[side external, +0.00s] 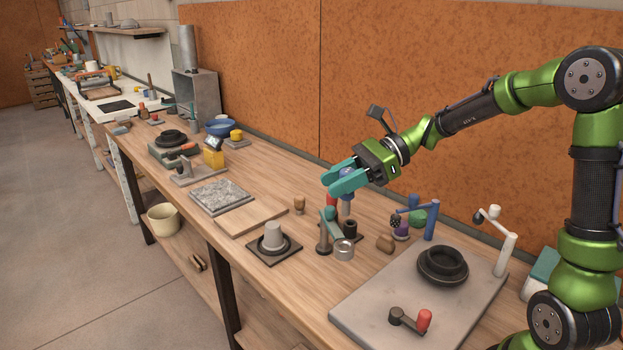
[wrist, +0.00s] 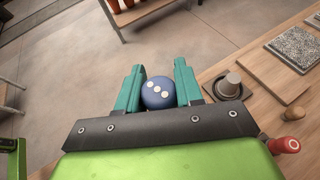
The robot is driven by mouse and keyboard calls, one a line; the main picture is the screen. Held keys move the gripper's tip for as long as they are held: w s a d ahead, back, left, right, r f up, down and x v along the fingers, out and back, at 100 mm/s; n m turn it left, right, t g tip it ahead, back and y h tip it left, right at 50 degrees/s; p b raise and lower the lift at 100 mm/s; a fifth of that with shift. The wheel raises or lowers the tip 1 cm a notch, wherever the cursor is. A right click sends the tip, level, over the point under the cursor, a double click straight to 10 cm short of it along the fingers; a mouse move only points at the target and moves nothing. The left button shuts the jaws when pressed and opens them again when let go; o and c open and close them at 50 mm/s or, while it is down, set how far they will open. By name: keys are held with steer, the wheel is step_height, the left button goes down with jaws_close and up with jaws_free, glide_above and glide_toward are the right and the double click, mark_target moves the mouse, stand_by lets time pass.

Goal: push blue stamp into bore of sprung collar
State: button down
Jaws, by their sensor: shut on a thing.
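The blue stamp (wrist: 157,92) has a round blue head with three pale dots, and sits between the two teal fingers in the wrist view. My gripper (side external: 340,182) is shut on it above the workbench. In the side view the stamp's blue head (side external: 347,172) shows partly between the fingers, with a grey lower part (side external: 346,207) below. The sprung collar cannot be told for certain. A short silver ring (side external: 344,249) and a black hollow piece (side external: 350,229) stand on the bench below the gripper. The stamp is apart from both.
A teal-topped brown post (side external: 324,242) and a red piece (side external: 331,203) stand close below my gripper. A grey cup on a dark plate (side external: 273,238) is to the left. A grey slab (side external: 372,308) with a black ring (side external: 443,264) lies to the right.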

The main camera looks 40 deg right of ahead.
steer(key=shift+s+a+f, duration=0.1)
steer(key=shift+s+a, duration=0.1)
steer(key=shift+s, duration=0.05)
steer(key=shift+f, duration=0.15)
steer(key=shift+f, duration=2.8)
steer(key=shift+f, duration=0.15)
steer(key=shift+f, duration=0.45)
steer(key=shift+f, duration=0.15)
steer(key=shift+f, duration=0.45)
steer(key=shift+f, duration=0.3)
